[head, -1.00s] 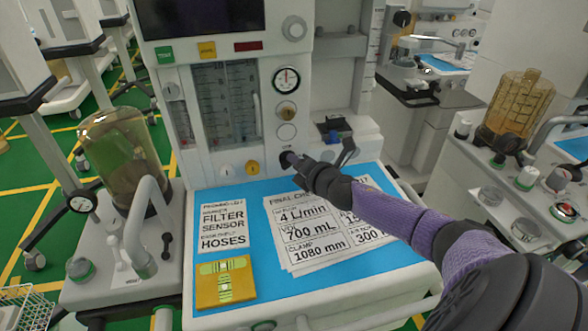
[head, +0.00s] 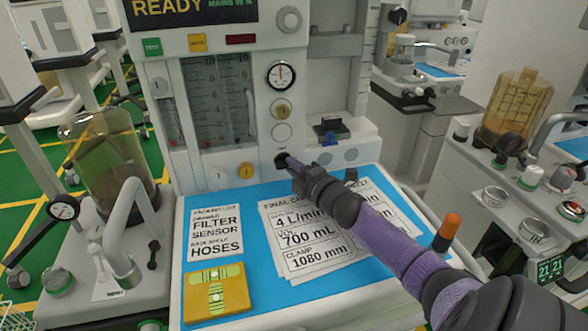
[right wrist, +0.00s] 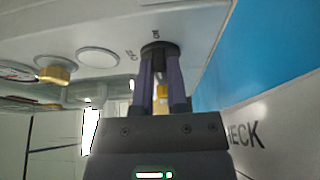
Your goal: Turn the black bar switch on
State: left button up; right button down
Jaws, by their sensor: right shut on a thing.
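The black bar switch (head: 280,159) is on the lower front panel of the white anaesthesia machine (head: 225,165). My right gripper (head: 288,161) reaches it from the lower right, with its fingers closed on it. In the right wrist view, the round black switch (right wrist: 160,48) sits between and behind the purple fingertips of the gripper (right wrist: 161,80). Small dark marks are printed beside it on the panel. The fingers hide much of the bar. The machine's screen (head: 190,10) is lit and reads READY. My left gripper is not in view.
Below the panel, a blue mat (head: 255,282) holds a printed card (head: 215,232), paper sheets (head: 300,250) and a yellow level block (head: 215,292). A yellow knob (head: 246,176) is left of the switch. An orange-topped object (head: 447,230) stands beside my right arm.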

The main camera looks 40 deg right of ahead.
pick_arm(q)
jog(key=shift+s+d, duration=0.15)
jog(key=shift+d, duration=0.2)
pick_arm(e)
jog(key=c, duration=0.6)
grip_release()
jog(key=shift+c, duration=0.2)
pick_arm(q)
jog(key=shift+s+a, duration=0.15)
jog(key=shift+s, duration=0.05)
pick_arm(e)
jog(key=shift+s, duration=0.15)
jog(key=s+p, duration=0.1)
jog(key=s, duration=0.2)
jog(key=s+p, duration=0.1)
jog(key=s, duration=0.2)
jog(key=s+a+p, duration=0.1)
jog(key=s, duration=0.2)
jog(key=shift+s+f, duration=0.1)
jog(key=shift+s, duration=0.2)
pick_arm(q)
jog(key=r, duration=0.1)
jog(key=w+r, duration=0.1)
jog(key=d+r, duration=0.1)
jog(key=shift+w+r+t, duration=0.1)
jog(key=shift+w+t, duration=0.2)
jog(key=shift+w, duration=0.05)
